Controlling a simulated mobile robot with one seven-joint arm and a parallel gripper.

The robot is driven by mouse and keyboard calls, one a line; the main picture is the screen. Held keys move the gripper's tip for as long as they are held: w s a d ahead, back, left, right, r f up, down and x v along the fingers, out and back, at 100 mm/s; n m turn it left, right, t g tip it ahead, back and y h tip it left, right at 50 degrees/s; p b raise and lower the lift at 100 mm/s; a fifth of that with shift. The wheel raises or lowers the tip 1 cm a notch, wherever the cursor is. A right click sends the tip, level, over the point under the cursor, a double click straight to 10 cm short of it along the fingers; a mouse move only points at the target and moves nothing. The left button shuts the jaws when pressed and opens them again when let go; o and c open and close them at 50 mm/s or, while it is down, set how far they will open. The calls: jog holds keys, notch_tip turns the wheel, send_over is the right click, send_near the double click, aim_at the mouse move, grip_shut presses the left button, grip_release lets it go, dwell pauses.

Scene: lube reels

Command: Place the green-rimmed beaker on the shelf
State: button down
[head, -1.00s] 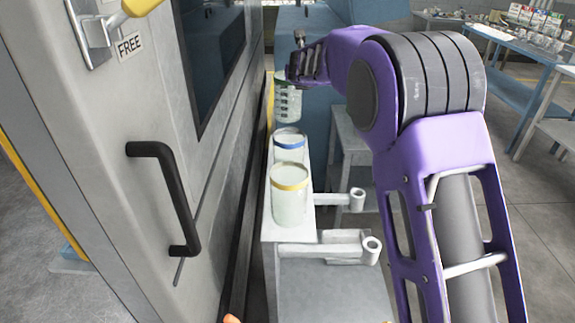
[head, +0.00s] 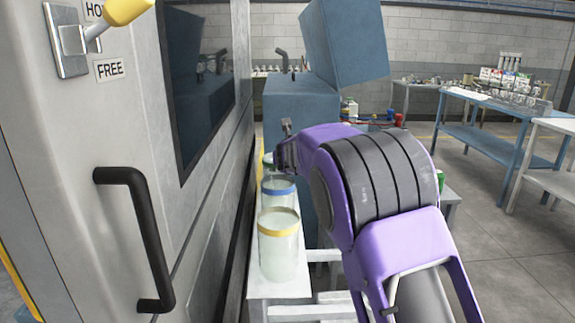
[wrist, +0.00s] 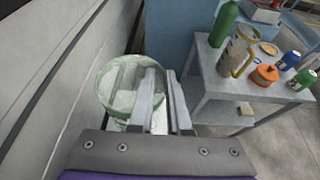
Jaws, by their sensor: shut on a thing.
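The green-rimmed beaker (wrist: 103,100) is clear glass and shows at the left of the wrist view. My gripper (wrist: 162,74) is shut on its wall at the right side of the rim. In the head view the beaker (head: 268,159) is mostly hidden behind a blue-rimmed beaker (head: 278,187) and my gripper (head: 283,148). The white shelf (head: 258,287) is narrow and runs along the grey machine. The blue-rimmed beaker and a yellow-rimmed beaker (head: 279,250) stand on it in a row. I cannot tell whether the green-rimmed beaker's base touches the shelf.
The grey machine wall with a black handle (head: 140,240) stands close on the left. A grey side table (wrist: 215,85) at the right in the wrist view holds a green bottle (wrist: 224,24), a jug, an orange pot and cans. A blue cabinet (head: 290,105) stands beyond.

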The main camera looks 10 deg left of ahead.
jog(key=c, duration=0.8)
grip_release()
jog(key=shift+c, duration=0.2)
jog(key=shift+r, duration=0.1)
jog(key=b+v, duration=0.2)
jog(key=v, duration=1)
jog(key=shift+d, duration=0.1)
